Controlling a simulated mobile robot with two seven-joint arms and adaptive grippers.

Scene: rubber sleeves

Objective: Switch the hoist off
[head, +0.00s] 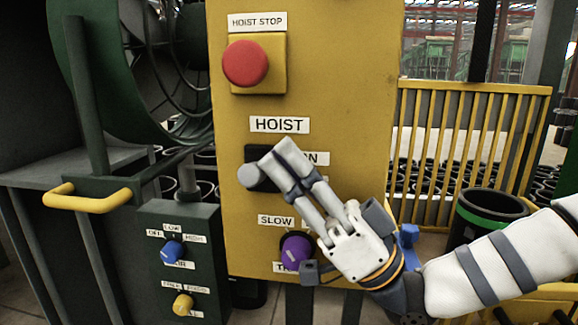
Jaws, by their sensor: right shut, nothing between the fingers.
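The hoist switch (263,176) is a dark block with a round grey knob (249,175) at its left, under the HOIST label (279,125) on the yellow panel (350,80). My right gripper (281,157) reaches in from the lower right with its fingers shut and empty. Its fingertips lie over the right part of the switch in the head view and hide it; I cannot tell whether they touch it. The label to the right, ending in N, is partly covered by the fingers. My left gripper is not in view.
A red HOIST STOP button (245,63) sits above the switch. A purple knob (296,249) is below, close to my gripper's palm. A dark box with blue (173,250) and yellow (183,305) knobs and a yellow handle (92,202) are at left. A yellow railing (470,92) stands behind.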

